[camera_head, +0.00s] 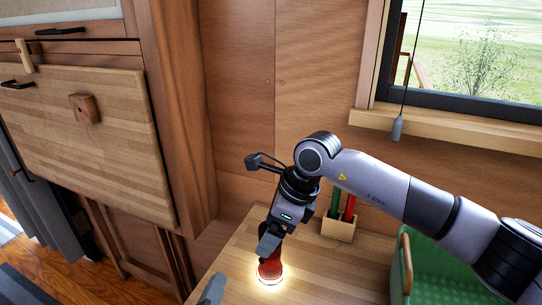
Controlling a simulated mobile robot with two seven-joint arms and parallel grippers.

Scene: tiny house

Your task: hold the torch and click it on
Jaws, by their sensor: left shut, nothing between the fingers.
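The red torch (270,267) is upright, its lower end at or just above the wooden table (335,272). That end is lit, with a bright glow around it on the tabletop. My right gripper (269,243) reaches down from the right arm and meets the torch's upper part. Its fingers hide the top of the torch, and I cannot tell if they are closed on it. My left gripper (212,290) shows only as a grey tip at the bottom edge, left of the torch. It is shut and empty, apart from the torch.
A small wooden holder (338,229) with green and red items stands behind my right arm. A green cushioned seat or tray (440,268) is at the right. A wooden cabinet (85,125) is at the left, and a grey pull cord (397,128) hangs by the window.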

